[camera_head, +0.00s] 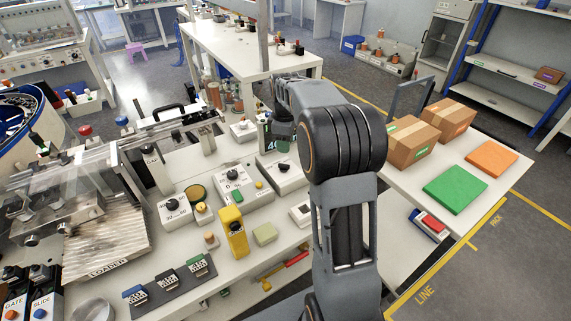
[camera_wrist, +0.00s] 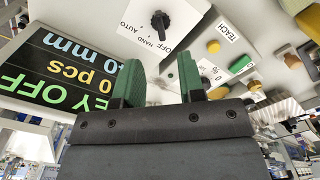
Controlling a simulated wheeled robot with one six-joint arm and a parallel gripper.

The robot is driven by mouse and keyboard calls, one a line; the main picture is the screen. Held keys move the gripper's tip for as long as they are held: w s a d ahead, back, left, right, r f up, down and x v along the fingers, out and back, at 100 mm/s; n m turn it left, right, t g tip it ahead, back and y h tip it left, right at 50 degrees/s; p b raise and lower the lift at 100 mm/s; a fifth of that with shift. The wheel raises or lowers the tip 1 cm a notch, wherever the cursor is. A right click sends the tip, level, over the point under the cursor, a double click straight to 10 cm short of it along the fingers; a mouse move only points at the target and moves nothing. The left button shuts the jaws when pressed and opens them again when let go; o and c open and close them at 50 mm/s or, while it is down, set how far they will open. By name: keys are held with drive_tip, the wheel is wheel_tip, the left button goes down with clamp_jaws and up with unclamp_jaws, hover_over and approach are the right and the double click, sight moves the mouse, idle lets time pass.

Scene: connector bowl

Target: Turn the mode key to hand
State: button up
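The mode key is a black knob (camera_wrist: 160,21) on a white panel marked OFF, HAND and AUTO, at the top of the wrist view. A black display (camera_wrist: 62,70) left of it reads upside down, including "KEY OFF". My gripper (camera_wrist: 160,78) has its two green-padded fingers apart with nothing between them. The key lies beyond the fingertips, apart from them. In the head view my gripper (camera_head: 278,135) hangs over the back of the bench, partly hidden by my arm. A white box with a black knob (camera_head: 283,167) below it looks like the mode key; its labels are unreadable.
Left of that box stands a control box (camera_head: 240,196) with a knob and coloured buttons. Cardboard boxes (camera_head: 411,142) stand on the right table.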

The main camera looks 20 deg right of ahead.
sight(285, 165)
wheel_tip(285, 165, down, 9)
drive_tip(key=shift+r, duration=0.1)
idle(0.3)
drive_tip(key=shift+c, duration=0.2)
clamp_jaws()
